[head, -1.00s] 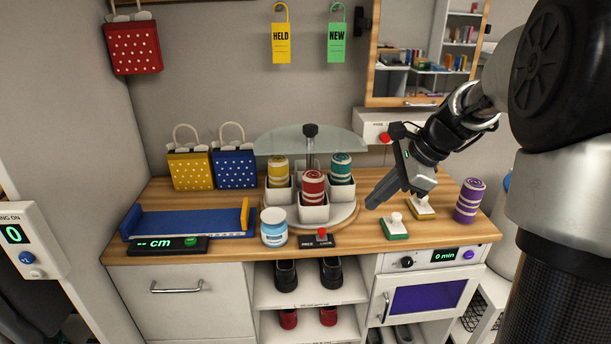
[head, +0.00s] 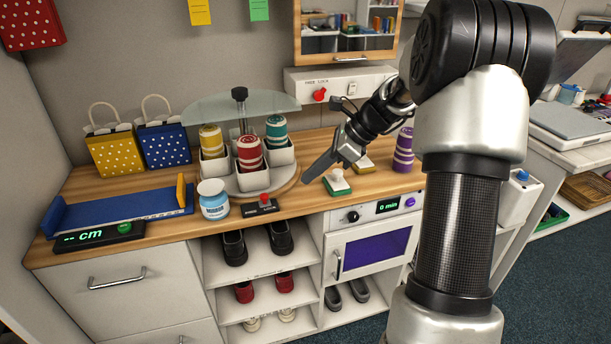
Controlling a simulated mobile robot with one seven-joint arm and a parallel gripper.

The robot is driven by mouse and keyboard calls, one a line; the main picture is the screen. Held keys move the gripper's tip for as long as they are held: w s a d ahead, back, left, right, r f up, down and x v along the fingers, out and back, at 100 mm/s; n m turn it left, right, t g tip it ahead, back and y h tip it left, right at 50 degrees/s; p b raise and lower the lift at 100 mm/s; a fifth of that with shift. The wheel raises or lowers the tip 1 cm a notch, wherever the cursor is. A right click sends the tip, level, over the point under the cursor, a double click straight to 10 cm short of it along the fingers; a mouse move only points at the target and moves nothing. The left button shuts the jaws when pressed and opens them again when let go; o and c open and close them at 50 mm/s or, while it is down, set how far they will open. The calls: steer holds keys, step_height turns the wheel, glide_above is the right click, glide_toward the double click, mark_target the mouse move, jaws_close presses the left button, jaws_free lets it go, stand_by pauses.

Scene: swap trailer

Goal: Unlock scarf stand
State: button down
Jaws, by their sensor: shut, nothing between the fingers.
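The scarf stand is a round turntable (head: 283,188) on the wooden counter, with white cups holding a yellow roll (head: 211,140), a red roll (head: 250,153) and a teal roll (head: 277,130) under a glass top (head: 215,104). At its front is a small black lock box (head: 248,209) with a red knob (head: 265,199). I cannot tell clearly which side the knob is set to. My gripper (head: 308,178) is shut and empty, pointing down-left just right of the turntable. It is apart from the lock box.
A blue-and-white jar (head: 213,200) stands left of the lock box. A green-based stamp (head: 337,182) lies close to my gripper, with a purple roll (head: 403,151) farther right. A blue tray (head: 120,210) is at left. A white wall box (head: 345,82) has another red knob (head: 320,95).

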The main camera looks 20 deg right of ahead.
steer(key=b, duration=0.2)
glide_toward(266, 201)
step_height(266, 201, down, 3)
steer(key=d, duration=0.1)
steer(key=shift+w+a+f, duration=0.1)
steer(key=shift+w+a, duration=0.1)
steer(key=shift+a, duration=0.35)
steer(key=shift+w+a+f, duration=0.1)
steer(key=shift+w+a, duration=0.15)
steer(key=shift+a, duration=0.3)
steer(key=shift+w+a+f, duration=0.1)
steer(key=shift+w+a, duration=0.25)
steer(key=shift+a, duration=0.3)
steer(key=a+p, duration=0.1)
steer(key=a, duration=0.2)
steer(key=shift+a, duration=0.35)
steer(key=shift+s+d, duration=0.1)
steer(key=shift+d, duration=0.05)
